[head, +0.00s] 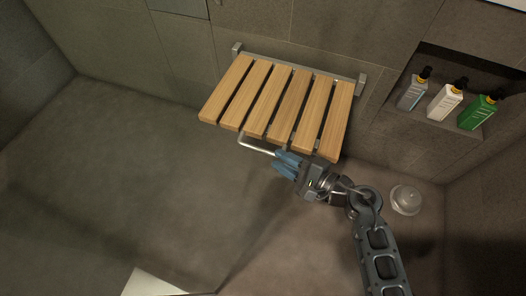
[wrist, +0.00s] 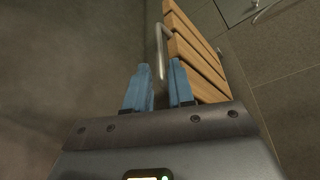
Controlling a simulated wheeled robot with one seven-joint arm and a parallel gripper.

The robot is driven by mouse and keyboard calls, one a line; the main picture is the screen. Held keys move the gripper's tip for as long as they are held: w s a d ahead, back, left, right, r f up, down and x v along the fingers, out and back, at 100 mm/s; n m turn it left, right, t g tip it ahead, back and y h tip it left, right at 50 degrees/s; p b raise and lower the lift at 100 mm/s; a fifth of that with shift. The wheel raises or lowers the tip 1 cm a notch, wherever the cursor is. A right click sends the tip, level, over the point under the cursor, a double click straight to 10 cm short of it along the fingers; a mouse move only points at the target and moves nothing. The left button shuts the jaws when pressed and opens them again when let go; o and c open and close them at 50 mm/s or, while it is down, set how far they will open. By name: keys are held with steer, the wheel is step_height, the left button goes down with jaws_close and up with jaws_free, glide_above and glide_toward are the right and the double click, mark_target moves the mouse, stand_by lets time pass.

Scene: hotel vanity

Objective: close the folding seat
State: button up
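The folding seat (head: 283,105) has light wooden slats and is mounted on the tiled wall by a metal bar. It is folded down, sticking out from the wall. A bent metal bar (head: 257,146) shows under its front edge; it also shows in the wrist view (wrist: 161,50). My gripper (head: 284,161) is just below the seat's front edge, near this bar. In the wrist view its two blue fingers (wrist: 163,85) are apart with a gap between them, and the slats (wrist: 195,55) are beyond and to the right. Nothing is visibly held.
A wall niche (head: 435,116) at the right holds a grey-blue bottle (head: 413,93), a white bottle (head: 446,101) and a green bottle (head: 480,109). A round drain-like disc (head: 406,200) lies right of my arm. The floor at the left is clear.

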mark_target(266, 151)
steer(key=b+x, duration=0.1)
steer(key=x, duration=0.5)
steer(key=shift+w+a, duration=0.25)
steer(key=shift+a, duration=0.05)
steer(key=shift+c, duration=0.2)
jaws_close()
steer(key=shift+r, duration=0.1)
